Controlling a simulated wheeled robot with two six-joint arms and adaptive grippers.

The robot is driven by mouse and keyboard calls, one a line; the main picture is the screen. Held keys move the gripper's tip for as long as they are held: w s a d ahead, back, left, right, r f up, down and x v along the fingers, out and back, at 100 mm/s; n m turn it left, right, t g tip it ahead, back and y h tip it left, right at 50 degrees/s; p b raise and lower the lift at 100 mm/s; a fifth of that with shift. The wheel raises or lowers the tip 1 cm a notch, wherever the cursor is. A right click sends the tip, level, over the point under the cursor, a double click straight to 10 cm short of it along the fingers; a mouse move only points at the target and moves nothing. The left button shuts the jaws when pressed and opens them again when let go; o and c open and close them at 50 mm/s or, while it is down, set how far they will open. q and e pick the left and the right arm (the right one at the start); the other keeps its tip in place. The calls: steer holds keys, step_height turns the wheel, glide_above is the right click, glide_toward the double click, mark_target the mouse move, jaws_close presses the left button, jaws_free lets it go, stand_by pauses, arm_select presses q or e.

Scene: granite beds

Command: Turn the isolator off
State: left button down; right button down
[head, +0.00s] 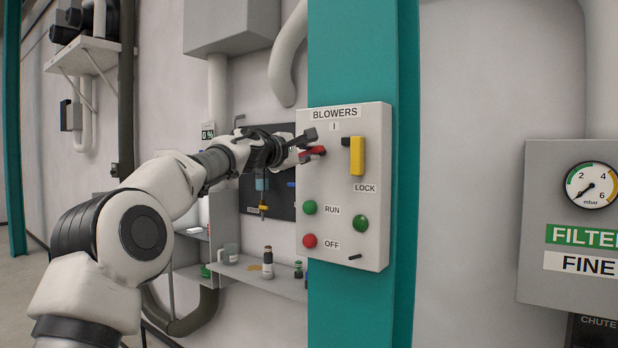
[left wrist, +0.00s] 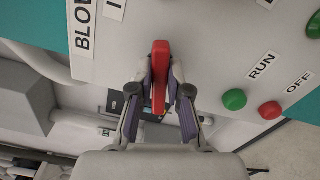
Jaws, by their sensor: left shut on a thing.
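The isolator's red handle (head: 316,152) is on the upper left of the pale BLOWERS panel (head: 345,225), below the "I" label (head: 333,127). It lies roughly level, across the panel rather than upright. In the left wrist view the red handle (left wrist: 160,75) sits between my two fingers. My left gripper (head: 307,147), also in the left wrist view (left wrist: 160,90), is shut on the handle from the left side. My gripper hides part of the handle and any mark beside it. My right gripper is not in view.
A yellow LOCK lever (head: 357,156) stands close right of the handle. Below are green (head: 310,207) and red (head: 310,241) buttons and a green lamp or button (head: 361,223). A teal column (head: 350,50) backs the panel. A shelf (head: 260,279) with bottles is at left.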

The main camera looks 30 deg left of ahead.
arm_select(q)
steer(key=m, duration=0.1)
steer(key=m+b, duration=0.1)
steer(key=m, duration=0.1)
steer(key=shift+f, duration=0.35)
steer(key=c, duration=1.2)
jaws_free()
steer(key=shift+r+p, duration=0.4)
steer(key=shift+p, duration=0.2)
steer(key=shift+o, duration=0.2)
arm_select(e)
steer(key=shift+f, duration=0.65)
arm_select(q)
steer(key=shift+s, duration=0.1)
steer(key=shift+s+f+b, duration=0.15)
steer(key=shift+s+b, duration=0.05)
steer(key=shift+b, duration=0.15)
steer(key=s+b, duration=0.2)
steer(key=s, duration=0.1)
steer(key=s+b, duration=0.1)
steer(key=s, duration=0.1)
steer(key=shift+s+a+b, duration=0.2)
steer(key=shift+a+b, duration=0.05)
steer(key=shift+b, duration=0.15)
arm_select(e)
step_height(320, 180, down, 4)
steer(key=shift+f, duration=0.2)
arm_select(q)
steer(key=shift+w, duration=0.1)
